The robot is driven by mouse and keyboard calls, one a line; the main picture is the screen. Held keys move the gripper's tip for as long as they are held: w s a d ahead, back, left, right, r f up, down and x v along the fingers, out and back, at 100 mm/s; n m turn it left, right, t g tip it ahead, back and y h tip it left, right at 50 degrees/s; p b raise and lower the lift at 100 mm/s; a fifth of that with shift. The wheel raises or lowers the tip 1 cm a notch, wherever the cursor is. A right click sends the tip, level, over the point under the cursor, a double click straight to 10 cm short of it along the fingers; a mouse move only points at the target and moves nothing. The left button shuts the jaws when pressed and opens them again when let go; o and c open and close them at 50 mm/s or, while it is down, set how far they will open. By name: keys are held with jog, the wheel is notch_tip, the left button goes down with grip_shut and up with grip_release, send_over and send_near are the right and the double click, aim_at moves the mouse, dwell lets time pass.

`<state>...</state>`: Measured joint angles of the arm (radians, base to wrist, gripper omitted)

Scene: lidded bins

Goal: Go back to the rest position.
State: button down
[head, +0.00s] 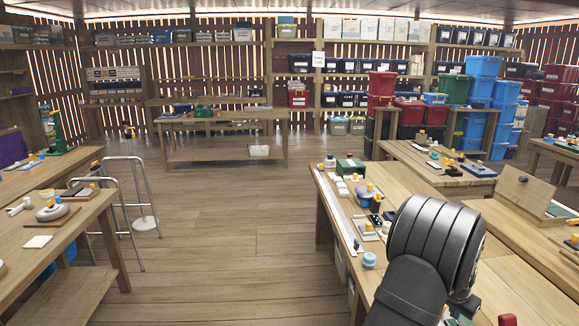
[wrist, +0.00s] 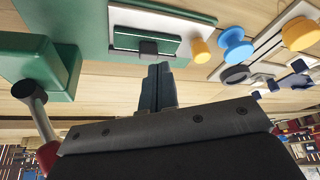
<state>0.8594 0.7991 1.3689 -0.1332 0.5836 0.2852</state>
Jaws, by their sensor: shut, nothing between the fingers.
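My gripper (wrist: 157,88) shows in the wrist view with its two dark fingers together and nothing between them. Its fingertips are near a flat green panel with a black knob (wrist: 148,47), set on a green board; I cannot tell whether they touch it. In the head view my dark grey arm is bent over the wooden bench (head: 345,243) at the right, and the gripper itself is hidden there.
In the wrist view a green block (wrist: 40,65) with a grey-and-red handle is close at the left. Yellow knobs (wrist: 200,50) and a blue knob (wrist: 235,45) stand at the right. In the head view, a green box (head: 350,166) is at the bench's far end, with open floor (head: 230,240) left.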

dwell(0.3)
notch_tip(320, 180, down, 7)
jog(key=shift+d, duration=0.2)
dwell(0.3)
jog(key=shift+r, duration=0.1)
